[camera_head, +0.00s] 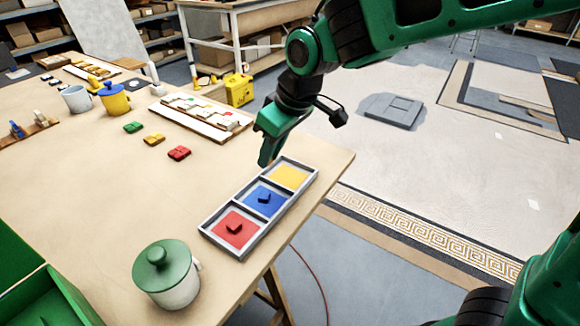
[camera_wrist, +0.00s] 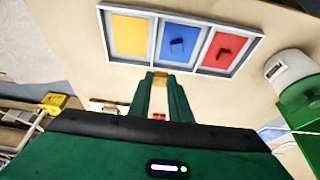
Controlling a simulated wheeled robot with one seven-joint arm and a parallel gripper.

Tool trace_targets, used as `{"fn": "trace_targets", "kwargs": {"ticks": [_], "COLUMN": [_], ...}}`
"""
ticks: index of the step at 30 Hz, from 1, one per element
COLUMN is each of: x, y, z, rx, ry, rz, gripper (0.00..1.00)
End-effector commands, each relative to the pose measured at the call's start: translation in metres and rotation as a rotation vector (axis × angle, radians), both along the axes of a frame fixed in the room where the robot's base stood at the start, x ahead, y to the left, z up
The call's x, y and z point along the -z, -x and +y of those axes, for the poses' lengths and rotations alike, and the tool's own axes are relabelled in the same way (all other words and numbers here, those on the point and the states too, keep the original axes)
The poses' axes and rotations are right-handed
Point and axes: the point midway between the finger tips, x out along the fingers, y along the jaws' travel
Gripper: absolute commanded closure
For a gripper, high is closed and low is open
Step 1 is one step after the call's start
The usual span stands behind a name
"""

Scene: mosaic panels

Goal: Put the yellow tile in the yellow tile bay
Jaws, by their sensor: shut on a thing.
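My gripper (camera_head: 268,155) is above the table, just left of the three-bay tray (camera_head: 207,226). In the wrist view, my gripper (camera_wrist: 160,82) is shut on a small yellow-orange piece, the yellow tile (camera_wrist: 160,76), between its fingertips. Most of the tile is hidden by the fingers, and it cannot be made out in the head view. The yellow tile bay (camera_head: 289,177) is the far bay of the tray and shows a bare yellow floor. In the wrist view the yellow bay (camera_wrist: 129,36) is at the left, and the fingertips are below the tray's middle, apart from the bay.
The other bays hold a blue piece (camera_head: 265,197) and a red piece (camera_head: 235,228). A lidded mug (camera_head: 168,280) stands near the tray. Green (camera_head: 133,127), yellow (camera_head: 154,139) and red (camera_head: 179,153) blocks lie behind. The table's right edge is close to the tray.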

Motion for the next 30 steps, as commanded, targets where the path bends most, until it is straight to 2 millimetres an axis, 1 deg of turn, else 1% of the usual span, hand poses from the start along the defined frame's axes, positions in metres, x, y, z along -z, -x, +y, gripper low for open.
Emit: {"fn": "trace_targets", "kwargs": {"ticks": [1,6,12,17,21,24,27,30], "x": [0.007,0.028,0.043,0.05,0.069,0.081,0.085,0.085], "y": [-0.006,-0.028,-0.045,-0.048,-0.047,-0.048,-0.048,-0.048], "z": [-0.007,-0.028,-0.046,-0.049,-0.05,-0.05,-0.049,-0.049], "rx": [0.001,-0.004,-0.009,-0.01,-0.01,-0.01,-0.01,-0.01], "ry": [0.002,0.002,0.001,0.0,0.002,0.002,0.001,0.0], "rz": [0.003,0.004,0.002,0.002,0.003,0.003,0.001,0.0], "gripper": [1.0,1.0,1.0,1.0,1.0,1.0,1.0,1.0]}}
